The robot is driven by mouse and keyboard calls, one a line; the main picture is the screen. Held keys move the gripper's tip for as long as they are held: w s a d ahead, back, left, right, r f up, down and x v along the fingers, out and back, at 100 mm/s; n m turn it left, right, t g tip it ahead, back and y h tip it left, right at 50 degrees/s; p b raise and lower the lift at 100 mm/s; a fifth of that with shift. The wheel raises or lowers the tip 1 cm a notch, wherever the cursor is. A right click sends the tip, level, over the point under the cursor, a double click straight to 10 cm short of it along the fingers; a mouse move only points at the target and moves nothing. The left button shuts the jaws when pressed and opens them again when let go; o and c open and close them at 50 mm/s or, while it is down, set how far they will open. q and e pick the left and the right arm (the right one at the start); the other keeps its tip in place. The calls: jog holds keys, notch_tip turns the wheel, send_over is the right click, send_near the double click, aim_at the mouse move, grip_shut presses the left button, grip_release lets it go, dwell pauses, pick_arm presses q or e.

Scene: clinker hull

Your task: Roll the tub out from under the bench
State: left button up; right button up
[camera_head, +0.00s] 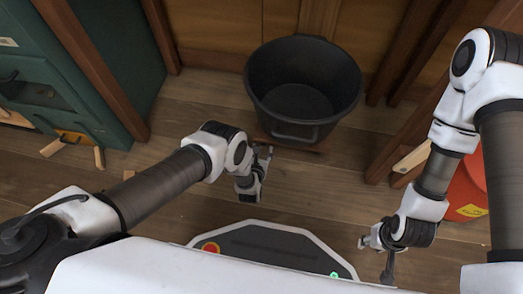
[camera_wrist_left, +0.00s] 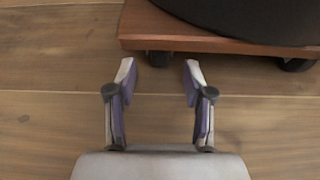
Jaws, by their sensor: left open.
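The black tub (camera_head: 303,100) stands upright on a low wooden dolly (camera_head: 318,146) at the back middle of the head view. In the left wrist view the dolly (camera_wrist_left: 220,46) shows its front edge and dark casters (camera_wrist_left: 158,58), with the tub's base (camera_wrist_left: 250,15) above. My left gripper (camera_head: 262,150) is open and empty at the dolly's front left; in the wrist view its fingertips (camera_wrist_left: 159,72) are just short of the edge, one caster between them in the picture. My right gripper (camera_head: 374,254) looks open and empty, low on the right, away from the tub.
Wooden posts (camera_head: 95,68) slant on the left, with more posts (camera_head: 415,45) on the right. A green cabinet (camera_head: 62,75) stands left. Wood offcuts (camera_head: 98,157) lie near it. A red object (camera_head: 468,190) is at right. Plank floor before the dolly is mostly clear.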

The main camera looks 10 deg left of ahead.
pick_arm(q)
jog(key=b+x, duration=0.2)
jog(key=b, duration=0.1)
jog(key=b+x, duration=0.2)
jog(key=x, duration=0.1)
jog(key=b+x, duration=0.2)
jog(key=b, duration=0.1)
jog(key=shift+f+b, duration=0.3)
jog(key=shift+f, duration=0.1)
jog(key=shift+w+r+b, duration=0.1)
jog(key=shift+w+b, duration=0.2)
jog(key=shift+w, duration=0.1)
jog(key=shift+r, duration=0.1)
grip_shut()
